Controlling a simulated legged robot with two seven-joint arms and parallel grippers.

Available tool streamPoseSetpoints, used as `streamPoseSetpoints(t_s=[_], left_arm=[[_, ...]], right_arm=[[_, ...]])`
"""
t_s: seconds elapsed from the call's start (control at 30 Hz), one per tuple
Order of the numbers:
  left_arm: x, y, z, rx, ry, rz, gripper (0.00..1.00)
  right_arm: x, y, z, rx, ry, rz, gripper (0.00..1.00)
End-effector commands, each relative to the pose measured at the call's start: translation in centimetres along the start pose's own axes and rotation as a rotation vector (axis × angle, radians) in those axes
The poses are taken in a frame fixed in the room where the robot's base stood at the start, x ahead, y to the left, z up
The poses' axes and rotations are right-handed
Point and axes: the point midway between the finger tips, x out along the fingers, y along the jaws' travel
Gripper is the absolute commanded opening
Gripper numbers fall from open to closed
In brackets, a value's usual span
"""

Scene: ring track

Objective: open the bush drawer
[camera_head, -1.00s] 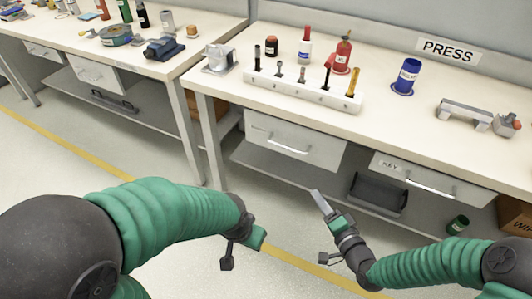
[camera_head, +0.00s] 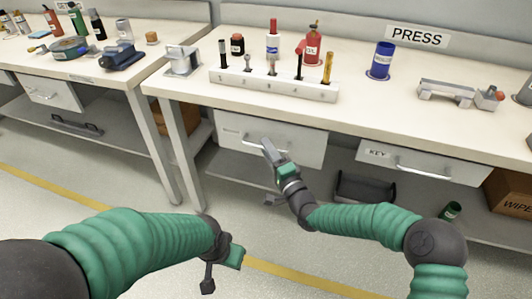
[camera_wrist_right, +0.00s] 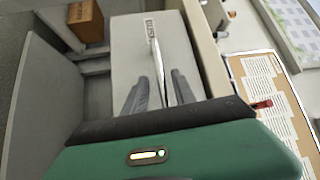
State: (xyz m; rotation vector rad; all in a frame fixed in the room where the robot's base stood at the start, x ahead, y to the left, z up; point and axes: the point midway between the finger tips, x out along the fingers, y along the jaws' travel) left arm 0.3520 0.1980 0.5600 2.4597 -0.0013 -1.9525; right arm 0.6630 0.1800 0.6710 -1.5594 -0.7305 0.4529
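The bush drawer (camera_head: 300,146) is a pale grey front under the bench, left of the KEY drawer, and looks closed. Its label is too small to read in the head view; in the right wrist view the label (camera_wrist_right: 151,33) is sideways. My right gripper (camera_head: 267,146) is at its bar handle (camera_head: 249,143). In the right wrist view, the right gripper's fingers (camera_wrist_right: 160,77) are apart, one on each side of the handle (camera_wrist_right: 157,66); contact is unclear. My left gripper (camera_head: 233,257) hangs low, away from the bench; its fingers are unclear.
The KEY drawer (camera_head: 424,163) is to the right, with a dark bin (camera_head: 366,189) on the shelf below. A tool block (camera_head: 275,84) stands on the bench above. A bench leg (camera_head: 183,160) is at the left. Open floor lies in front.

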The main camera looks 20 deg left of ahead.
Motion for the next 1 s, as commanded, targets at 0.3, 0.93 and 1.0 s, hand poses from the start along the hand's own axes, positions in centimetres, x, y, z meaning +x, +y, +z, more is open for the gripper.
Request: streamPoseSetpoints(t_s=[0.3, 0.93, 1.0], left_arm=[[0.31, 0.01, 0.06, 0.000, 0.000, 0.000, 0.36], [0.33, 0.00, 0.07, 0.000, 0.000, 0.000, 0.36], [0.33, 0.00, 0.07, 0.000, 0.000, 0.000, 0.36]], right_arm=[[1.10, -0.06, 0.13, 0.000, 0.000, 0.001, 0.32], [1.00, 0.17, 0.04, 0.000, 0.001, 0.005, 0.00], [0.99, 0.20, 0.02, 0.000, 0.001, 0.006, 0.00]])
